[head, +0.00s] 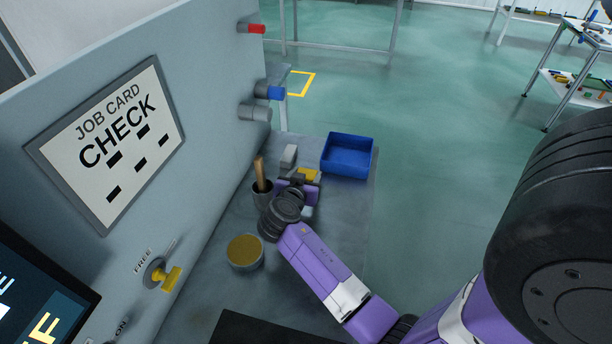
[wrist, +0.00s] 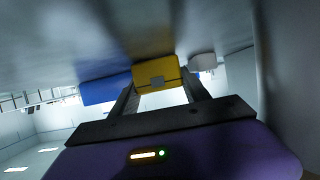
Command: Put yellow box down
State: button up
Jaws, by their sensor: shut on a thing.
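The yellow box (head: 309,173) shows partly behind my gripper (head: 300,184) in the head view, over the grey bench. In the wrist view, the yellow box (wrist: 156,73) sits between the two fingertips of my gripper (wrist: 160,88), and they are shut on it. The box is at or very close to the bench surface (wrist: 215,22); I cannot tell whether it touches. My gripper hides part of the box in the head view.
A blue bin (head: 347,156) stands right of the box. A grey block (head: 289,156) and a dark cup with a wooden handle (head: 260,172) are left. A round yellow-topped tin (head: 244,251) is nearer. The panel (head: 200,60) borders the bench (head: 345,215), whose right side is clear.

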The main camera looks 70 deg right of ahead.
jog(key=o, duration=1.5)
jog(key=shift+f, duration=0.1)
jog(key=shift+c, duration=0.2)
jog(key=shift+r, duration=0.2)
jog(key=v, duration=1.2)
jog(key=shift+b, duration=0.4)
